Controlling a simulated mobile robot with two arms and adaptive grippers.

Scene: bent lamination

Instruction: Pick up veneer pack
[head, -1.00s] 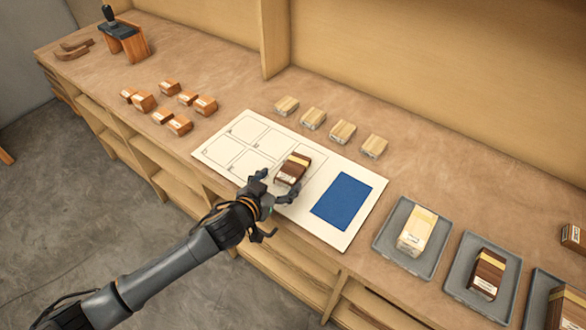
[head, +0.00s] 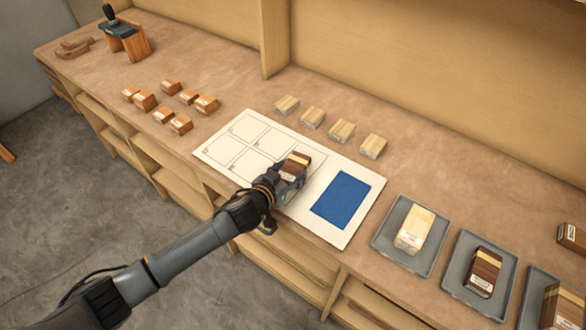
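A dark brown veneer pack with a pale yellow band and a white label (head: 297,162) sits on the white sheet (head: 308,216), between its outlined boxes and its blue rectangle. My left gripper (head: 290,178) is at the near end of this pack, its fingers low around it. The gripper hides the pack's near lower part. I cannot tell whether the fingers touch or grip it. The pack shows no clear lift off the sheet. My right gripper is not in view.
Several pale blocks (head: 342,131) stand behind the sheet and several orange-brown blocks (head: 187,97) to its left. Grey trays (head: 384,241) with packs line the right side. A wooden stand with a black-handled tool (head: 126,40) is at the far left.

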